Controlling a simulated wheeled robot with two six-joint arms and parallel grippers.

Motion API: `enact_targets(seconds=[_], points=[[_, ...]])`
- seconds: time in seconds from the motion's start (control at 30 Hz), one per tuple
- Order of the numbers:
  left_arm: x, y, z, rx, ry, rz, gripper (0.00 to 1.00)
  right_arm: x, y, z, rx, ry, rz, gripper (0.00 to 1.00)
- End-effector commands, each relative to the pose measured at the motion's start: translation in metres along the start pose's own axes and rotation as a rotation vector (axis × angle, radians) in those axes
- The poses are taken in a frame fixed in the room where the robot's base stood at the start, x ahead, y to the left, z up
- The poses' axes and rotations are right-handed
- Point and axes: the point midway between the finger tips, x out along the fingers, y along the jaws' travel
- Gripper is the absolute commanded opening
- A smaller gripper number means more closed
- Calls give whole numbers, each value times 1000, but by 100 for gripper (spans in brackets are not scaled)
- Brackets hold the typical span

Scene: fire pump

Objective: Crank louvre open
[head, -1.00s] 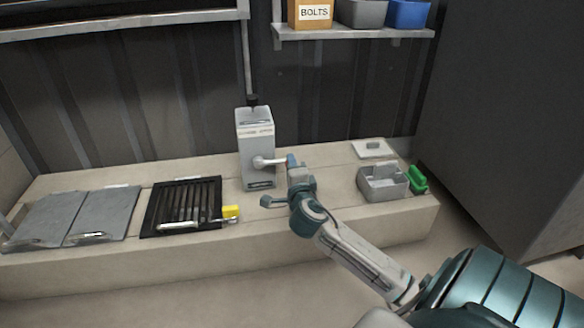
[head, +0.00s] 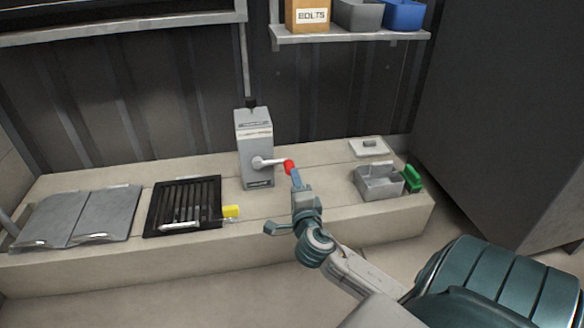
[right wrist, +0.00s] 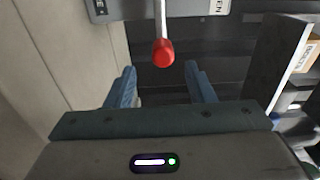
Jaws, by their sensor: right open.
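A grey crank box (head: 254,150) stands upright at the back of the bench. Its pale crank arm (head: 268,162) points right and ends in a red knob (head: 289,167). The knob (right wrist: 163,53) also shows in the right wrist view, with letters ending in "EN" on the box (right wrist: 205,8). My right gripper (head: 296,177) is open just in front of the knob. In the wrist view its blue fingers (right wrist: 160,78) are spread, with the knob beyond and between their tips, apparently not gripped. A black slatted panel (head: 183,205) lies on the bench. My left gripper is out of view.
Two grey clipboard-like plates (head: 75,217) lie at the left. A yellow block (head: 231,211) is beside the slatted panel. A grey bin (head: 378,185), a green item (head: 412,178) and a pale plate (head: 369,147) are at the right. A shelf (head: 350,36) hangs above.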

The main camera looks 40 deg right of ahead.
Motion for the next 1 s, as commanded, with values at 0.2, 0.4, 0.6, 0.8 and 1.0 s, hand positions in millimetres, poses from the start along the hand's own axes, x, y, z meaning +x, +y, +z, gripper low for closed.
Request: enact_targets(seconds=[0.2, 0.4, 0.6, 0.8, 1.0], points=[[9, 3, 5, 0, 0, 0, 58, -26, 0, 0, 0, 0, 2, 49], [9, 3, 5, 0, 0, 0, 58, -31, 0, 0, 0, 0, 0, 49], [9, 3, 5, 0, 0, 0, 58, -30, 0, 0, 0, 0, 0, 49], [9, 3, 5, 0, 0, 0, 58, -30, 0, 0, -1, 0, 0, 49], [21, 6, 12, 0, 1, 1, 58, -30, -15, 0, -1, 0, -1, 49]])
